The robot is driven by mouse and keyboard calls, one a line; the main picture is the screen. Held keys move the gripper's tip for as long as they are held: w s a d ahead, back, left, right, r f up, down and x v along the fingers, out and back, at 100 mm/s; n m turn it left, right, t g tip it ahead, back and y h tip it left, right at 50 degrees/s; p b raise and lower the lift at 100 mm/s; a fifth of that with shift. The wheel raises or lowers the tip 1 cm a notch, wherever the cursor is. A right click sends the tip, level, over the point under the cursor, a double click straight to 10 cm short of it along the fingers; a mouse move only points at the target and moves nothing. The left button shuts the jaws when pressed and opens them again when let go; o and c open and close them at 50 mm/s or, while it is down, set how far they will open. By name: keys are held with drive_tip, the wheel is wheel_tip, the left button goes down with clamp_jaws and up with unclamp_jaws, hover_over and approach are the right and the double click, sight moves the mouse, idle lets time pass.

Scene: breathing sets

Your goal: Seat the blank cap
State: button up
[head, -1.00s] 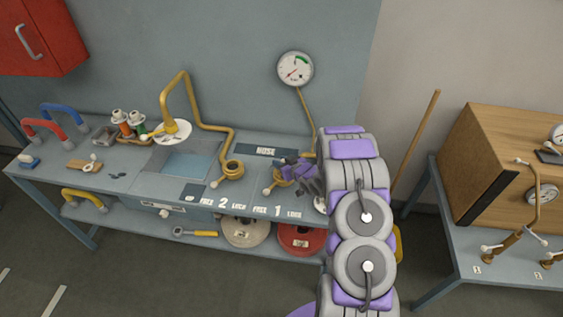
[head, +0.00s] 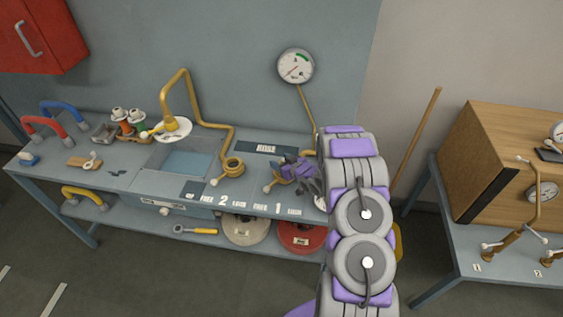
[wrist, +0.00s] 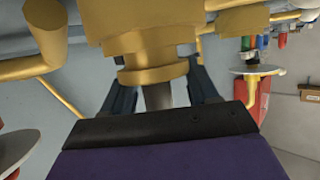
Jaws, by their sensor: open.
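My gripper (head: 302,176) is open at the brass fitting of position 1 (head: 285,171) on the grey bench (head: 112,190). In the wrist view, a stepped brass fitting (wrist: 152,72) fills the top middle. A short grey cylinder (wrist: 158,97) shows below its lower ring, between my two dark fingers; the gripper also shows here (wrist: 160,85). I cannot tell whether the fingers touch it. The grey cylinder may be the blank cap, but I cannot identify it surely. A second brass fitting (head: 232,167) stands at position 2, apart from my gripper.
A pressure gauge (head: 295,65) hangs on the wall behind. A wooden cabinet (head: 510,160) is on the right bench. Two hose reels lie on the lower shelf.

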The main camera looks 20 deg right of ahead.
drive_tip(key=shift+s, duration=0.1)
drive_tip(key=p+v, duration=0.1)
drive_tip(key=v, duration=1.6)
drive_tip(key=shift+d+r, duration=0.1)
drive_tip(key=s+r+m+g+h+b, duration=0.2)
drive_tip(key=s+r+g+h, duration=0.55)
drive_tip(key=r, duration=0.35)
drive_tip(key=s+a+r+g+y+b, duration=0.1)
drive_tip(key=s+a+r+g, duration=0.3)
drive_tip(key=s+a, duration=0.7)
drive_tip(key=s+a+r+g+y+b, duration=0.1)
drive_tip(key=s+a+r+g+y, duration=0.2)
drive_tip(key=s+a, duration=0.8)
drive_tip(key=s+y, duration=0.1)
drive_tip(key=s, duration=0.5)
drive_tip(key=shift+s+r+g, duration=0.2)
drive_tip(key=shift+r+g, duration=0.15)
drive_tip(key=shift+r, duration=0.05)
